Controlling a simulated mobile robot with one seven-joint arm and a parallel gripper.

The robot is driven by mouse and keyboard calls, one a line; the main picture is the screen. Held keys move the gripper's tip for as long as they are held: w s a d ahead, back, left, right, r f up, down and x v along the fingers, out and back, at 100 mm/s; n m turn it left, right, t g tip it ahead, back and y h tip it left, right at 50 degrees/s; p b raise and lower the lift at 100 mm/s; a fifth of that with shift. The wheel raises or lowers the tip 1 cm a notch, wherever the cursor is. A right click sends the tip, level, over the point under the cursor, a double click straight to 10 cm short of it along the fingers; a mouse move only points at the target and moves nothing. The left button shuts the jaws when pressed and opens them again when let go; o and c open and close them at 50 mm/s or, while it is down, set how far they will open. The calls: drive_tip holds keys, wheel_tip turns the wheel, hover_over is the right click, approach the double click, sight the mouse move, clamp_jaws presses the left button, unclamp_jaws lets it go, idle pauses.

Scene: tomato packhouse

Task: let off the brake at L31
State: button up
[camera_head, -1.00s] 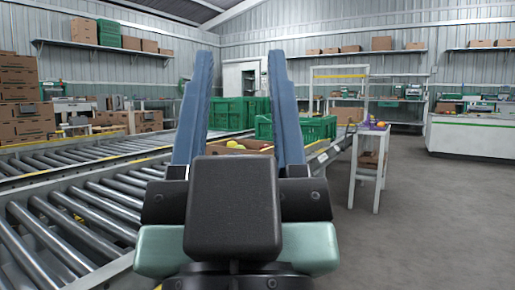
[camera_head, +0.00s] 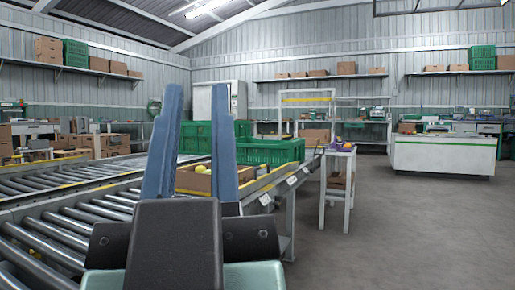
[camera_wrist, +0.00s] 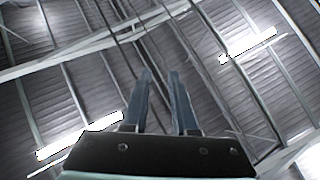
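My gripper (camera_head: 197,90) points up in the middle left of the head view, with its two blue fingers apart and nothing between them. It also shows in the wrist view (camera_wrist: 160,74), against the roof. No brake handle and no readable L31 mark shows in either view. Several small white tags (camera_head: 265,199) are on the side rail of the conveyor (camera_head: 262,186), too small to read. The gripper hides part of the conveyor and a cardboard box (camera_head: 192,180) with yellow things in it.
Green crates (camera_head: 270,152) stand on the conveyor. A small white table (camera_head: 340,152) with purple and orange items stands right of it. A white counter (camera_head: 443,156) is at the far right. Grey floor (camera_head: 400,230) lies open at the right. Roller lanes (camera_head: 60,225) fill the left.

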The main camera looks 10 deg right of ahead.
wheel_tip(320, 180, up, 3)
drive_tip(key=shift+f+p, duration=0.15)
drive_tip(key=shift+p, duration=1.05)
clamp_jaws()
wheel_tip(320, 180, up, 67)
drive_tip(key=p, duration=6.7)
drive_tip(key=shift+a, duration=0.1)
